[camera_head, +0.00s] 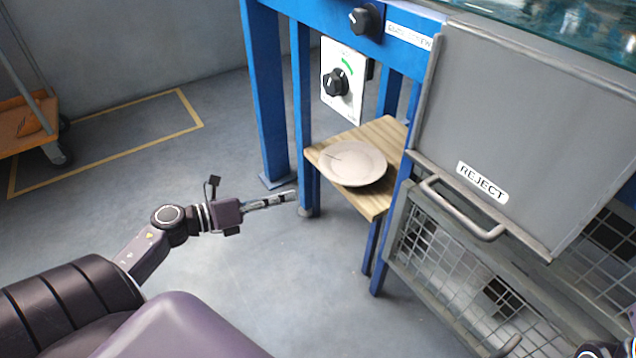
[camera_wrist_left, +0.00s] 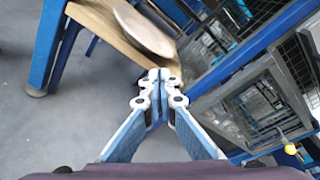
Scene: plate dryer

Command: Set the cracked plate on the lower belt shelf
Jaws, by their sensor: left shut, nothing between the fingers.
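The plate (camera_head: 355,165) is pale, with a dark crack line on its left part. It lies on a wooden shelf (camera_head: 374,204) set low between the blue legs of the frame. My left gripper (camera_head: 294,195) is shut and empty, just left of the shelf and apart from the plate. In the left wrist view the closed fingers (camera_wrist_left: 158,82) are below the plate (camera_wrist_left: 145,30) and the wooden shelf (camera_wrist_left: 98,22). My right gripper cannot be made out; only a dark bit of my own body shows at the bottom right corner of the head view.
A grey panel labelled REJECT (camera_head: 482,182) with a bar handle (camera_head: 462,212) stands right of the shelf, above wire mesh baskets (camera_head: 440,255). A control box with a black knob (camera_head: 336,84) hangs above the shelf. An orange cart (camera_head: 28,125) is far left.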

